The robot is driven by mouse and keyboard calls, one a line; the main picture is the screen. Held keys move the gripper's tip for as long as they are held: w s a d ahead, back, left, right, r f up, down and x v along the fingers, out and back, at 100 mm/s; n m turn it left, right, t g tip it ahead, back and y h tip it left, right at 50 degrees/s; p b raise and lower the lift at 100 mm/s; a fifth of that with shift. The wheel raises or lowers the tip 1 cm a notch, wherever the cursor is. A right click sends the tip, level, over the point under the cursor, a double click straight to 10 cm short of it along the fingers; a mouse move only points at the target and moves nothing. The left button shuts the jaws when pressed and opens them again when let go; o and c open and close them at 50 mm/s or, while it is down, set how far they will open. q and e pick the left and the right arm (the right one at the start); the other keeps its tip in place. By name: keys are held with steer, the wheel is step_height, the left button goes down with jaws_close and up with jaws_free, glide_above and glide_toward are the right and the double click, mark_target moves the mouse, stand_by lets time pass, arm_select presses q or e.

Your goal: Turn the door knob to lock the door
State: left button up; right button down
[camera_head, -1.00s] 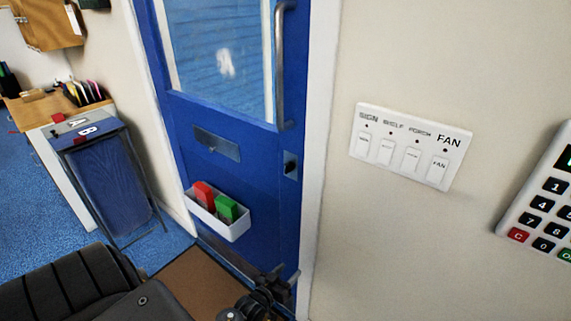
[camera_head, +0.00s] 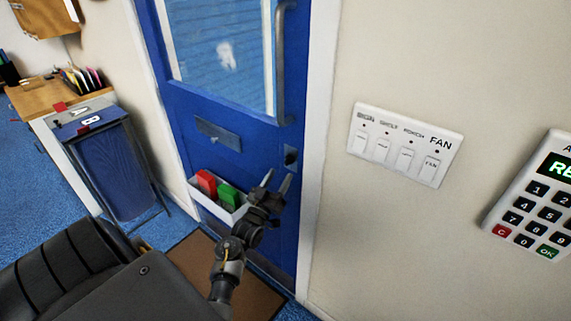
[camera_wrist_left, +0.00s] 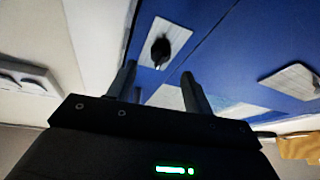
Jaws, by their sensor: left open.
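The blue door (camera_head: 262,150) stands in its white frame and looks closed. A small metal lock plate (camera_head: 290,160) is near its right edge, below the long handle. In the left wrist view the black door knob (camera_wrist_left: 160,51) sticks out of its pale plate (camera_wrist_left: 174,35). My left gripper (camera_head: 278,179) is just below the lock plate in the head view, pointing up toward it. In the left wrist view my left gripper (camera_wrist_left: 158,75) is open and empty, with the knob ahead, roughly between its fingertips and apart from them. My right gripper is out of view.
A white bin (camera_head: 222,206) with a red and a green block hangs on the door beside my left gripper. A long metal handle (camera_head: 281,65) is above. A switch panel (camera_head: 405,145) and a keypad (camera_head: 535,200) are on the right wall.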

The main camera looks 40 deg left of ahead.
mark_target(286, 164)
arm_select(q)
steer(key=p+x, duration=0.1)
steer(key=x, duration=0.4)
